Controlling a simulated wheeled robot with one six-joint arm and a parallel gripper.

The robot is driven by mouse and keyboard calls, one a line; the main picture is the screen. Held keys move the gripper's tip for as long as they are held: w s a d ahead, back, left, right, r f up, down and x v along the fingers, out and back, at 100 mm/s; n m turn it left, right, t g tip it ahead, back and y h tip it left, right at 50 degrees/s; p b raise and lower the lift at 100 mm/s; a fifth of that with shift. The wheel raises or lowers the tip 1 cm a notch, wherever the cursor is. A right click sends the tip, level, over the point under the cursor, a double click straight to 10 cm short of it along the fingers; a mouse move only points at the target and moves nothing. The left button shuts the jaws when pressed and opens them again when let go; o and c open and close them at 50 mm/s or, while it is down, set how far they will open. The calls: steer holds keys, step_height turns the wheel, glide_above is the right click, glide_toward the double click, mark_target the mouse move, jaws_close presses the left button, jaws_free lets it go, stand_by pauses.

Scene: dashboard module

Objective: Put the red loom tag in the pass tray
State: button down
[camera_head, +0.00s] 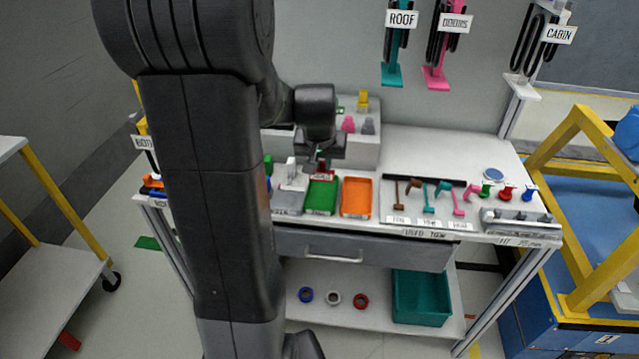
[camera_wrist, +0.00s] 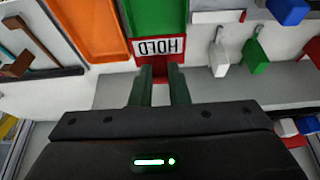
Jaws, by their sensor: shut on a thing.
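My gripper (camera_wrist: 158,72) is shut on the red loom tag (camera_wrist: 176,75), which has a white label reading HOLD, upside down in the wrist view. In the head view, my gripper (camera_head: 322,163) is at the back end of the green tray (camera_head: 320,196), with a bit of red showing below it. The green tray also shows in the wrist view (camera_wrist: 155,15), just beyond the tag. I cannot tell whether tag and tray touch. No pass label is readable on any tray.
An orange tray (camera_head: 356,198) stands right of the green one, and a grey tray (camera_head: 287,203) stands left. White (camera_wrist: 218,60) and green (camera_wrist: 255,58) tags hang close beside my gripper. A raised white block (camera_head: 362,150) stands behind. My arm hides the bench's left part.

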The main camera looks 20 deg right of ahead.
mark_target(322, 177)
step_height(322, 177, down, 6)
steer(key=shift+f, duration=0.25)
steer(key=shift+f+b, duration=0.1)
steer(key=shift+b, duration=0.25)
steer(key=c, duration=1.4)
jaws_free()
steer(key=shift+r, duration=0.3)
steer(key=p+v, duration=0.1)
steer(key=v, duration=1)
steer(key=shift+s+a+r, duration=0.15)
steer(key=shift+s+r, duration=0.05)
steer(key=shift+r, duration=0.1)
